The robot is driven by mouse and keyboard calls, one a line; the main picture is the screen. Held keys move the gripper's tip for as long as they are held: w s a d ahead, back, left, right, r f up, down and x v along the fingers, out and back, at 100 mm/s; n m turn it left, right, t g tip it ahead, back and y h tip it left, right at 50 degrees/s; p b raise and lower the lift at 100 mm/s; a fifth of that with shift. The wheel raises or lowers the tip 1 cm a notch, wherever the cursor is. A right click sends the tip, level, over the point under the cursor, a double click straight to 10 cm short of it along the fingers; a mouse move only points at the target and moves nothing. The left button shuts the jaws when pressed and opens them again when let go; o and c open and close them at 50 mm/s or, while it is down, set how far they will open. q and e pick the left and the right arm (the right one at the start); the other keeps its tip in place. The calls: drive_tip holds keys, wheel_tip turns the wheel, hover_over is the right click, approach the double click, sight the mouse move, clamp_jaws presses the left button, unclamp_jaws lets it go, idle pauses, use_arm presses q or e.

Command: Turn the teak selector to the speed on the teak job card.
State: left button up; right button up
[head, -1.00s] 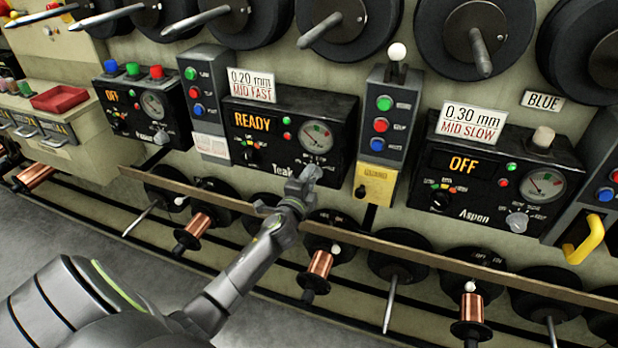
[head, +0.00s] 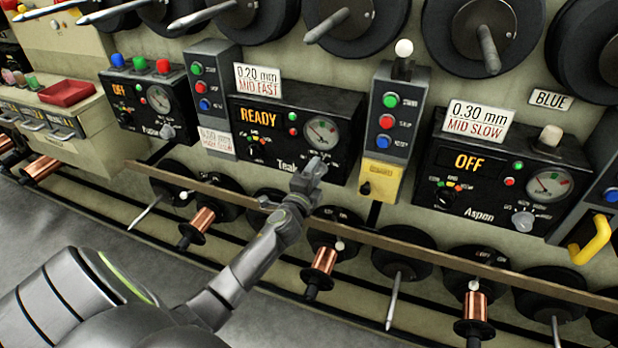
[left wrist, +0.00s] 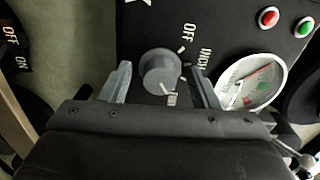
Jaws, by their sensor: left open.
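The Teak control box (head: 235,112) is black, with a lit READY display and a dial gauge. Its job card (head: 258,78) reads "0.20 mm MID FAST". A small black knob (head: 254,151) with coloured marks sits at the box's lower left. My left gripper (head: 316,166) is open at the box's lower right. In the left wrist view, a grey round knob (left wrist: 160,72) stands between its two fingers, with gaps visible on both sides. Labels including OFF and INCH surround that knob. In the head view, the gripper mostly hides the grey knob. My right gripper is out of view.
The Aspen box (head: 490,190), showing OFF, is at right under a "0.30 mm MID SLOW" card (head: 476,121). A grey button column (head: 395,115) stands right of Teak. A long rail (head: 420,247) and copper spools (head: 320,268) lie below. Another box (head: 150,100) is left.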

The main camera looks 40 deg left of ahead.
use_arm(q)
drive_tip(key=v, duration=1.7)
drive_tip(key=shift+s, duration=0.15)
drive_tip(key=shift+d, duration=0.1)
drive_tip(key=s+f+n+g+p, duration=0.1)
drive_tip(key=s+f+n+g, duration=0.15)
drive_tip(key=f, duration=0.75)
drive_tip(key=s+f+n+g+h, duration=0.1)
drive_tip(key=s+f+n+g, duration=0.2)
drive_tip(key=f, duration=0.7)
drive_tip(key=s+f+n+g+p, duration=0.1)
drive_tip(key=s+f+n+g, duration=0.2)
drive_tip(key=f, duration=0.7)
drive_tip(key=s+d+f+n+g, duration=0.1)
drive_tip(key=s+f+n+g, duration=0.1)
drive_tip(key=s+f, duration=0.3)
drive_tip(key=s+d+f+n+g+h+p, duration=0.1)
drive_tip(key=s+f, duration=0.4)
drive_tip(key=s, duration=0.9)
drive_tip(key=s+d+f+n+g+h, duration=0.1)
drive_tip(key=s+f+n+g, duration=0.3)
drive_tip(key=s, duration=0.5)
drive_tip(key=shift+s+d+f+g+p, duration=0.2)
drive_tip(key=shift+d+f+g+p, duration=0.2)
drive_tip(key=shift+f, duration=0.5)
